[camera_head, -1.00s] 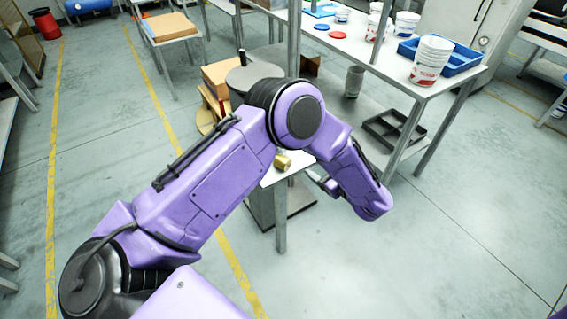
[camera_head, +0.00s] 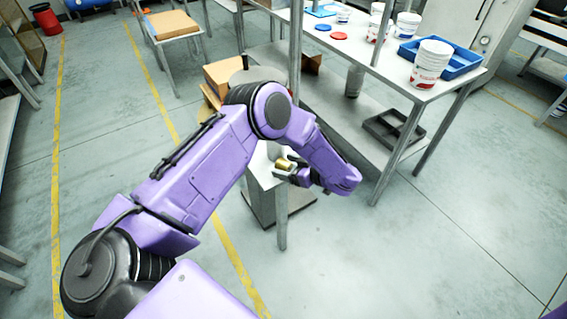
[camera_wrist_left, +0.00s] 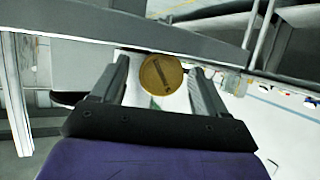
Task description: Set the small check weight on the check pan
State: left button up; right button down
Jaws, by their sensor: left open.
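The check weight, a small brass cylinder (camera_head: 284,163), stands on the small pale table (camera_head: 262,178) in the head view. In the left wrist view its round brass top (camera_wrist_left: 161,74) shows between the fingers. My left gripper (camera_head: 288,172) is at the weight, with its arm coming in from the left. In the left wrist view the gripper (camera_wrist_left: 158,70) is open, with one finger on each side of the weight and gaps showing. I cannot make out the check pan; my arm covers part of the table. My right gripper is out of view.
A shelving bench with an upright post stands behind my arm, holding white buckets (camera_head: 430,64), a blue tray (camera_head: 462,62) and red and blue lids. A dark tray (camera_head: 392,130) lies on its lower shelf. Cardboard boxes (camera_head: 222,75) stand behind my elbow. Floor at right is clear.

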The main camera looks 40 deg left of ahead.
pick_arm(q)
jog(key=shift+d, duration=0.1)
grip_shut()
